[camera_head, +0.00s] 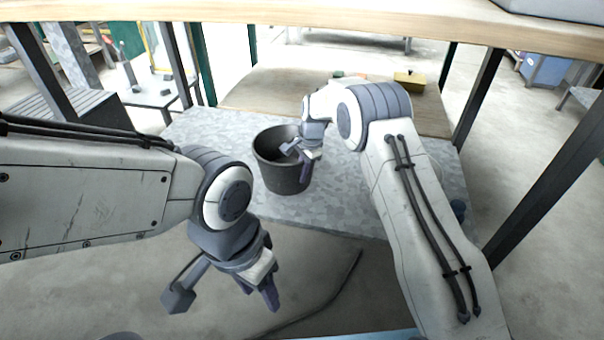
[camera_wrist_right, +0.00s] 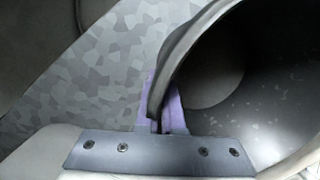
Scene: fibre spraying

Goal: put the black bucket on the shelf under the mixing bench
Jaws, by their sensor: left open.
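The black bucket (camera_head: 278,172) is upright on, or just above, the grey mottled metal shelf (camera_head: 215,130), under the wooden bench top (camera_head: 300,18). I cannot tell whether its base touches. My right gripper (camera_head: 300,160) reaches over the shelf to the bucket's right side. In the right wrist view my right gripper (camera_wrist_right: 160,108) has its purple fingers close together on either side of the bucket's rim (camera_wrist_right: 180,50), shut on it. My left gripper (camera_head: 222,295) is open and empty, in front of the shelf's near edge and away from the bucket.
A wooden board (camera_head: 270,92) lies at the shelf's back with a small yellow block (camera_head: 410,79) on it. Dark bench legs (camera_head: 555,170) stand at both sides. A dark cable or hose (camera_head: 335,293) lies on the floor. The shelf's left part is clear.

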